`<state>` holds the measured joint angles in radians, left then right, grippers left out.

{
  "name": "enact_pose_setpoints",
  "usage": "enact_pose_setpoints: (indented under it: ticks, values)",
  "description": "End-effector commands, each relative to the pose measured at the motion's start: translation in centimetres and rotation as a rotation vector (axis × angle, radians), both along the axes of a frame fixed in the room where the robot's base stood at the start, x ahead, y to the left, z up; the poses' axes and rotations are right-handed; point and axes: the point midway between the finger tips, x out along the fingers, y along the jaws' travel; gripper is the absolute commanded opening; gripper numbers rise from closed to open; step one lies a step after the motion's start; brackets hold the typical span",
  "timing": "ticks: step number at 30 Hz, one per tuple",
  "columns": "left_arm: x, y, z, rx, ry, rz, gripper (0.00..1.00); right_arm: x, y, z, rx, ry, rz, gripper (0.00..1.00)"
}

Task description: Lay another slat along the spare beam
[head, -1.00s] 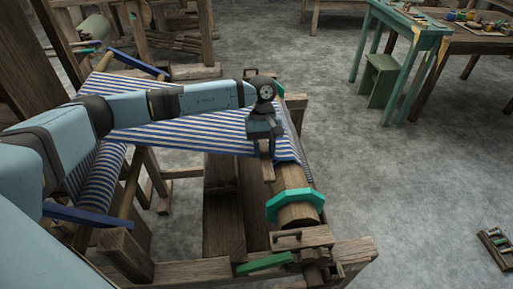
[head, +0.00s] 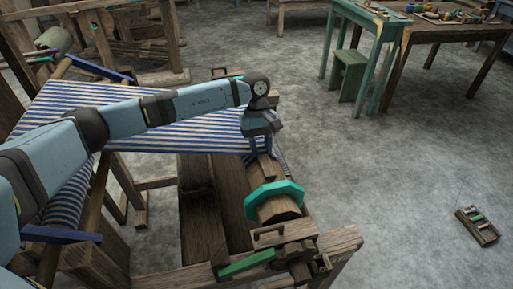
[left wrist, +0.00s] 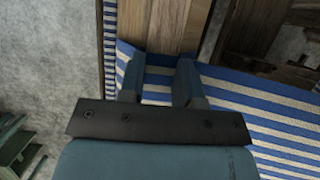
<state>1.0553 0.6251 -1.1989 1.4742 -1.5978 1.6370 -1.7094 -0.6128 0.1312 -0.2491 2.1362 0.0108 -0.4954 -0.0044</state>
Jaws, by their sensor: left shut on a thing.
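The beam (head: 279,211) is a thick round timber with a green eight-sided flange (head: 258,204) near its front end. Blue-and-white striped cloth (head: 180,131) stretches across the loom to the beam's far part. My left gripper (head: 262,153) points down over the beam, just behind the flange. It is shut on a narrow wooden slat (head: 267,168), whose near end shows below the fingers. In the left wrist view, brown wood (left wrist: 165,28) runs away between the fingertips (left wrist: 161,75), with the striped cloth beneath. I cannot tell whether the slat touches the beam. My right gripper is out of view.
The loom's front frame (head: 340,244) carries a wooden block with a handle and a green bar (head: 247,264). A green stool (head: 350,75) and tables stand at the back right. A small rack (head: 477,226) lies on the grey floor at right, with open floor around it.

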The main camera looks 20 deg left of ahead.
Motion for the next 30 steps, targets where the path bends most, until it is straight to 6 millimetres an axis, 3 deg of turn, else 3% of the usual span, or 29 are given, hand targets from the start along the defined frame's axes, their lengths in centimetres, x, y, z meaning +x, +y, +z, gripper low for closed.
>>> enact_pose_setpoints:
  ticks: [9, 10, 13, 23, 30]
  values:
    - [0.1, -0.1, 0.0, 0.000, 0.000, -0.001, 0.06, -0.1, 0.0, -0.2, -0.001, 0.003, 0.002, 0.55]
    - [0.1, -0.1, 0.0, 0.000, 0.000, -0.001, 0.38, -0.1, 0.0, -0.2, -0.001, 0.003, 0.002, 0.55]
    - [0.0, -0.1, 0.0, 0.000, 0.000, 0.000, 0.61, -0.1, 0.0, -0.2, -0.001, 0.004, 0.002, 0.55]
    - [0.1, 0.0, 0.3, 0.000, 0.000, 0.000, 0.61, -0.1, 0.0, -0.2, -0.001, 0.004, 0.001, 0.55]
    - [1.3, 0.9, 3.7, 0.001, -0.003, 0.002, 0.61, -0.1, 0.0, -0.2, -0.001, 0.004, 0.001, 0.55]
